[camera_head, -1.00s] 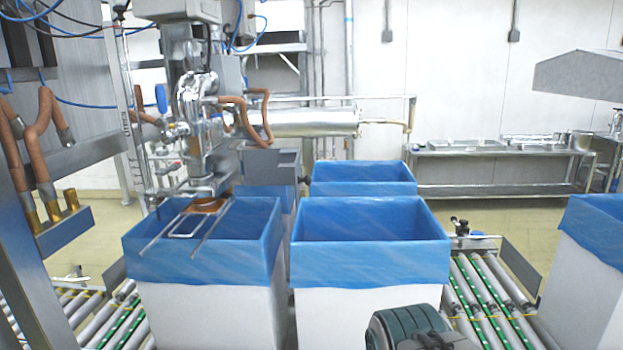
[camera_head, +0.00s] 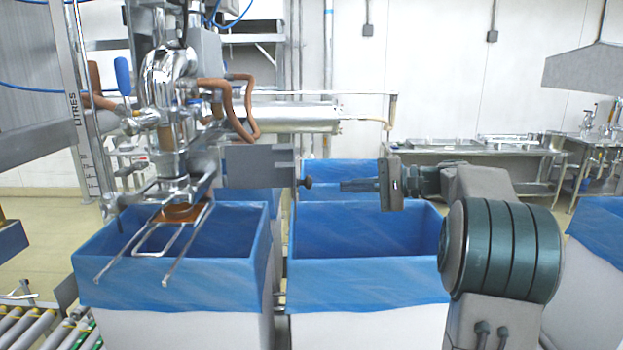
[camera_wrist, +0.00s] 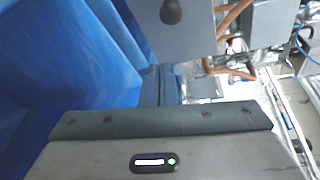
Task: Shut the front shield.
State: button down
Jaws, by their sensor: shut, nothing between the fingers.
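The front shield (camera_head: 258,167) is a flat grey metal plate that stands out to the right of the filling head (camera_head: 172,130), above the boxes. A dark round knob (camera_head: 306,182) is at its right end. My gripper (camera_head: 343,186) is shut and empty, its fingers pointing left at the knob with a small gap. In the wrist view my gripper's fingers (camera_wrist: 160,85) are together, and the shield (camera_wrist: 190,35) with its knob (camera_wrist: 171,11) shows just beyond them. The shield's hinge is not clearly seen.
Two blue-lined boxes stand in front, one under the filling head (camera_head: 95,280) and one below my arm (camera_head: 365,285). Another lined box (camera_head: 335,170) stands behind. A wire frame (camera_head: 150,250) juts forward over the left box. A steel table (camera_head: 480,155) stands at the back.

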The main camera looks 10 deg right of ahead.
jog(key=w+a+r+p, duration=0.1)
jog(key=w+a+p, duration=0.1)
jog(key=a, duration=0.5)
jog(key=shift+a+t+y+p, duration=0.15)
jog(key=shift+t+y+p, duration=0.15)
jog(key=shift+p, duration=0.45)
